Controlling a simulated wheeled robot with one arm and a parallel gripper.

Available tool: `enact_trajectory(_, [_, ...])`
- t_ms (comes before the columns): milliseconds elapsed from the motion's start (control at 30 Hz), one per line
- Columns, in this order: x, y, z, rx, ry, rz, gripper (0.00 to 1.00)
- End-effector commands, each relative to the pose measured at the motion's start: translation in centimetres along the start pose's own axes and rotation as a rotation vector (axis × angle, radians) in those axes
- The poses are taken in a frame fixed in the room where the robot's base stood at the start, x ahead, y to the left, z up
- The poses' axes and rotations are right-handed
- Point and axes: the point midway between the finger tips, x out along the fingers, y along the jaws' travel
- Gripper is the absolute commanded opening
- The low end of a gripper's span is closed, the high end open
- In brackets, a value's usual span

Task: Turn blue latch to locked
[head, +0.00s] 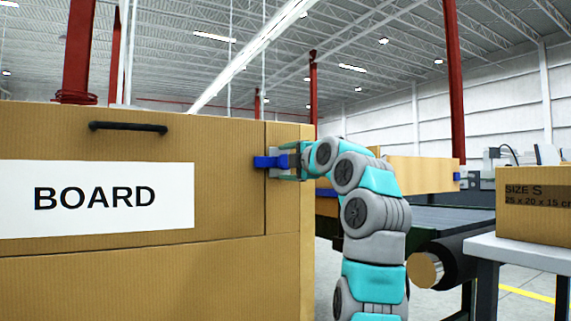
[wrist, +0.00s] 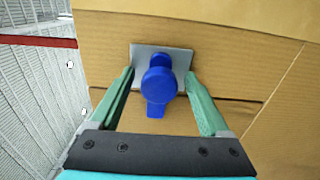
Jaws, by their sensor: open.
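The blue latch (head: 271,161) sits on the right part of the large cardboard-brown board panel (head: 220,195). In the wrist view the blue latch (wrist: 158,82) has a round knob with a short handle pointing toward the bottom of the picture, on a grey square plate (wrist: 178,56). In the head view its handle points left across the vertical seam. My gripper (head: 290,161) is at the latch; in the wrist view my gripper (wrist: 160,82) is open, with one teal finger on each side of the knob. Small gaps show between fingers and knob.
A black handle (head: 128,127) and a white "BOARD" label (head: 96,197) are on the panel. To the right are a dark conveyor (head: 450,217), a roller (head: 425,269) and a cardboard box (head: 537,203) on a grey table (head: 500,245). Another blue piece (head: 458,176) shows further back.

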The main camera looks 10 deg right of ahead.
Motion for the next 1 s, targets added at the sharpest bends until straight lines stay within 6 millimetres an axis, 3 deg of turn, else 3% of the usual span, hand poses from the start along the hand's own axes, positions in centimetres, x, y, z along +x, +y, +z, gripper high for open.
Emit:
enact_trajectory(500, [-6.5, -0.1, 0.0, -0.002, -0.002, 0.003, 0.8])
enact_trajectory(1000, [-7.5, -0.1, -0.1, -0.001, 0.001, -0.001, 0.8])
